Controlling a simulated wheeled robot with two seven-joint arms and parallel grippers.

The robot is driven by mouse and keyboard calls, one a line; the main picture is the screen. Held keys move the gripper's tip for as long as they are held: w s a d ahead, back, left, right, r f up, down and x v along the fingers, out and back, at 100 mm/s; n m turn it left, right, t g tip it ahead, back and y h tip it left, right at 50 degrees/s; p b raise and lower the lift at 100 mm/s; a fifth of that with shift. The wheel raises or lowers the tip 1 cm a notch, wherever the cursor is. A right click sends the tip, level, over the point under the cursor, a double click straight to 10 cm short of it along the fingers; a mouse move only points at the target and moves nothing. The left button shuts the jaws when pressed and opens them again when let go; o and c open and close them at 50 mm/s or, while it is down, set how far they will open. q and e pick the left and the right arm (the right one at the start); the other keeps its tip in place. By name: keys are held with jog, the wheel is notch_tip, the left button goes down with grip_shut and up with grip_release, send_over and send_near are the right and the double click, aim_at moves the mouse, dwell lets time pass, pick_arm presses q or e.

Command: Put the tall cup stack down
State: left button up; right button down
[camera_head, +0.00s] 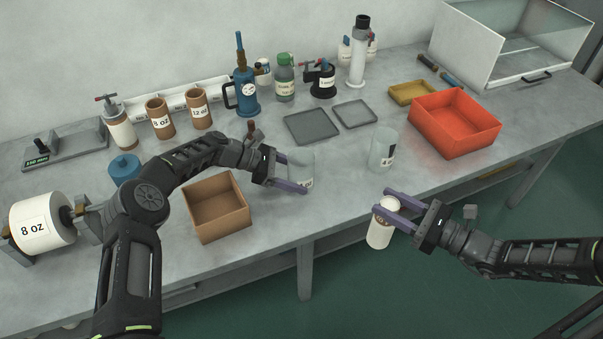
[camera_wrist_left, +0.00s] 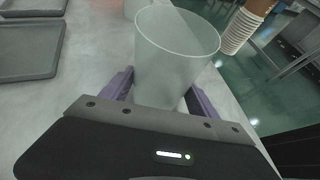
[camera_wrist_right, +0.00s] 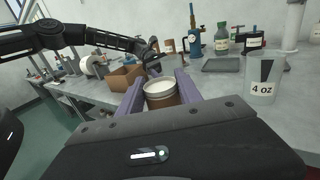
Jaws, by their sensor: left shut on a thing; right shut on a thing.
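My right gripper (camera_head: 384,201) is shut on a tall cup stack (camera_head: 379,234), held in front of the table's front edge, over the floor. The stack looks white with a brown part; its top shows between the fingers in the right wrist view (camera_wrist_right: 160,90). Its nested rims show at the upper right of the left wrist view (camera_wrist_left: 238,32). My left gripper (camera_head: 292,172) is shut on a clear frosted tumbler (camera_head: 301,163), upright at the table; I cannot tell whether its base touches the top. The tumbler fills the middle of the left wrist view (camera_wrist_left: 177,45).
A second frosted tumbler, marked 4 oz (camera_head: 382,148), stands near the front edge. An open brown box (camera_head: 217,222) lies left of my left gripper, an orange bin (camera_head: 455,135) at the right. Grey trays (camera_head: 311,126) and bottles are behind. Bare tabletop (camera_head: 340,185) lies between the tumblers.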

dwell(0.4)
jog(key=w+a+r+n+g+y, duration=0.1)
jog(key=w+a+r+n+g, duration=0.1)
jog(key=w+a+r, duration=1.5)
notch_tip(320, 180, up, 2)
jog(key=a+g, duration=0.1)
jog(key=a, duration=0.2)
jog(key=shift+w+y, duration=0.4)
notch_tip(320, 180, down, 14)
jog(key=shift+r, duration=0.25)
jog(key=shift+d, duration=0.1)
jog(key=shift+f, duration=2.25)
jog(key=shift+f, duration=0.1)
